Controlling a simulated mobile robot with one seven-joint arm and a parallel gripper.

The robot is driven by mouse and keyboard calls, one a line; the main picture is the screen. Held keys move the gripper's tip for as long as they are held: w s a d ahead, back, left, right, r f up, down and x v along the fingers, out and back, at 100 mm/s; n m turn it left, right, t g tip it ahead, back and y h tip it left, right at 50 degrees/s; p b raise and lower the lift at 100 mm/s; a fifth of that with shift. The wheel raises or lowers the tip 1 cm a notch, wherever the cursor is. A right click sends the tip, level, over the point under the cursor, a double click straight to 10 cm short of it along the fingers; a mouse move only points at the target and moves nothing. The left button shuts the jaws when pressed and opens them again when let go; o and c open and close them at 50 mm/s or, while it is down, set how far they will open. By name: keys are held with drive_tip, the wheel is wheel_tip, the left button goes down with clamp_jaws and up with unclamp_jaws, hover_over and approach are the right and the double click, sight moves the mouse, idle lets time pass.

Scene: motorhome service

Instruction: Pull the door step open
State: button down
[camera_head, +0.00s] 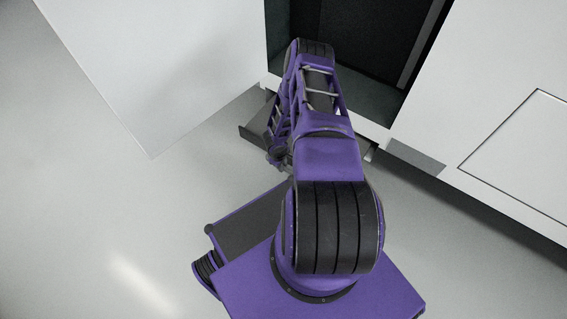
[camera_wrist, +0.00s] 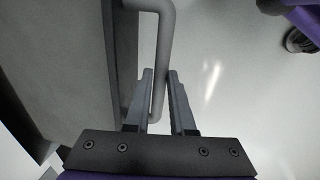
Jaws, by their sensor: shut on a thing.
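The door step (camera_head: 256,136) shows in the head view as a dark grey slab low at the motorhome's doorway, partly hidden behind my arm. In the wrist view the step (camera_wrist: 62,65) fills the left side, and a grey bar handle (camera_wrist: 166,35) stands out from it. My gripper (camera_wrist: 158,88) has one finger on each side of the handle's long bar and is shut on it. In the head view my arm covers most of the gripper and the handle.
The dark doorway (camera_head: 375,45) is open above the step. A white open door (camera_head: 165,75) stands at the left and the white body wall (camera_head: 490,110) at the right. The grey floor (camera_head: 90,220) is clear at the left.

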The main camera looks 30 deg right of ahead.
drive_tip(key=shift+s+a, duration=0.1)
drive_tip(key=shift+a, duration=0.2)
drive_tip(key=c, duration=0.8)
unclamp_jaws()
drive_tip(key=shift+o, duration=0.2)
drive_tip(key=s+a+r+p, duration=0.1)
drive_tip(key=a+r+p, duration=0.2)
drive_tip(key=r, duration=1.4)
drive_tip(key=shift+s+r, duration=0.1)
drive_tip(key=shift+s, duration=0.05)
